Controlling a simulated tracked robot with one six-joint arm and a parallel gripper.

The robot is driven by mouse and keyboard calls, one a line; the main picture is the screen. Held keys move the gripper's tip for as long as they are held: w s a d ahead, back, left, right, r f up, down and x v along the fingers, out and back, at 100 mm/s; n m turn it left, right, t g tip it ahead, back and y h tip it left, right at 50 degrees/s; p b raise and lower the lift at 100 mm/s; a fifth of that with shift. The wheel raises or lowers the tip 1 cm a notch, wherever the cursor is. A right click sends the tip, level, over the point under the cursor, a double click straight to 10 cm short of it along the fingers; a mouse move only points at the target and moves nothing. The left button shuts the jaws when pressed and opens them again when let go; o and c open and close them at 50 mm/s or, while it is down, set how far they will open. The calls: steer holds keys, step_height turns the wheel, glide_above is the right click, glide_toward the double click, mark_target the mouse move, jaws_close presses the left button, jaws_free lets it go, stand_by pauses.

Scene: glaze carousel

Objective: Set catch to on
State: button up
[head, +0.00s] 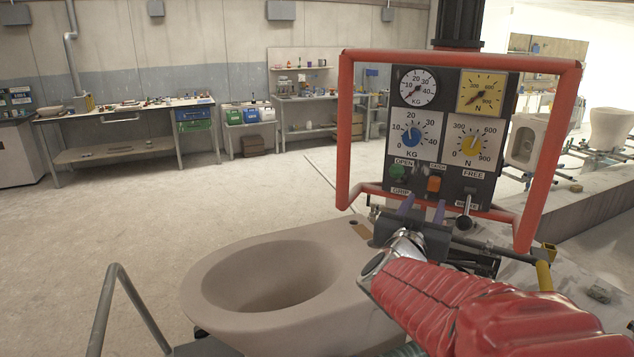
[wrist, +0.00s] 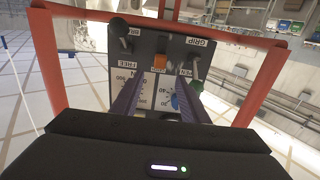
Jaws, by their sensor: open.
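The catch (head: 433,184) is a small orange switch on the dark control panel (head: 455,140), under a small label that seems to read CATCH. Which way it is set is too small to tell. It also shows in the wrist view (wrist: 160,62), where the panel looks upside down. My gripper (head: 422,205) is open and empty, its two purple fingers in front of the panel's lower edge, just below the catch in the head view. In the wrist view my gripper (wrist: 158,82) has its fingers pointing at the panel, with the catch between and beyond the tips. I see no contact.
A green-knobbed OPEN/GRIP control (head: 398,172) sits left of the catch, and a FREE/BRAKE lever (head: 466,207) right. Dials sit above. A red tube frame (head: 343,130) surrounds the panel. A beige toilet bowl (head: 215,318) stands in front, left of my arm.

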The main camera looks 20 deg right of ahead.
mark_target(433, 185)
steer(key=shift+x, duration=5.15)
steer(key=shift+s, duration=0.1)
jaws_close()
